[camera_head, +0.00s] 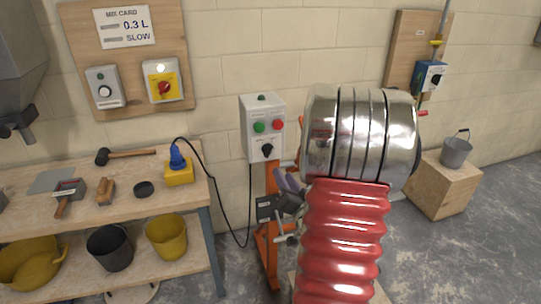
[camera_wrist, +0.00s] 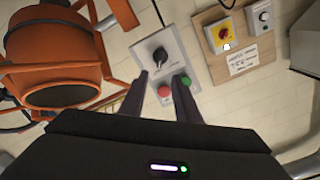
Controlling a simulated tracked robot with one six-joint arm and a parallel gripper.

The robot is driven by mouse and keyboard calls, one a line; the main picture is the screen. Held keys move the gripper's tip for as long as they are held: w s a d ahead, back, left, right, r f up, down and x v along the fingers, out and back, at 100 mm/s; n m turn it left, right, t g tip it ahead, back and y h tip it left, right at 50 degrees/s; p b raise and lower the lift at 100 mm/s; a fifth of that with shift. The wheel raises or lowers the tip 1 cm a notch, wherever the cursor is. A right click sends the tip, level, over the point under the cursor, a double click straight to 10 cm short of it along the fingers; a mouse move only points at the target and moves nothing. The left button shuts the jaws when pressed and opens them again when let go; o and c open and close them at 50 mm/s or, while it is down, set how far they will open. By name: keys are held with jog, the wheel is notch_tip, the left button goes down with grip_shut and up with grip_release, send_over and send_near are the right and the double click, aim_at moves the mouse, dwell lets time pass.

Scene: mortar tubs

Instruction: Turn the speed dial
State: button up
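A grey control box (camera_head: 264,113) on an orange post carries a green button (camera_head: 259,127), a red button (camera_head: 277,125) and a black dial (camera_head: 267,149) below them. In the wrist view, which is upside down, the black dial (camera_wrist: 159,54) shows above the red button (camera_wrist: 164,91) and green button (camera_wrist: 185,81). My gripper (camera_wrist: 160,77) is open and empty, its fingers pointing toward the box. The dial lies beyond the fingertips, not between them. In the head view my gripper (camera_head: 284,181) is just below and right of the dial, partly hidden by my arm.
A wall board holds a mix card (camera_head: 124,27) reading 0.3 L and SLOW, a small knob box (camera_head: 104,87) and a yellow-red switch (camera_head: 163,82). An orange mixer drum (camera_wrist: 54,62) is close by. A black cable (camera_head: 213,185) runs from a yellow socket box (camera_head: 179,173).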

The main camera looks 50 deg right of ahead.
aim_at(270, 153)
jog(key=shift+w, duration=0.1)
jog(key=x, duration=1.3)
jog(key=shift+w+d, duration=0.2)
jog(key=shift+w, duration=0.1)
jog(key=shift+c, duration=0.6)
grip_shut()
jog(key=shift+a+f, duration=0.1)
jog(key=shift+a, duration=0.05)
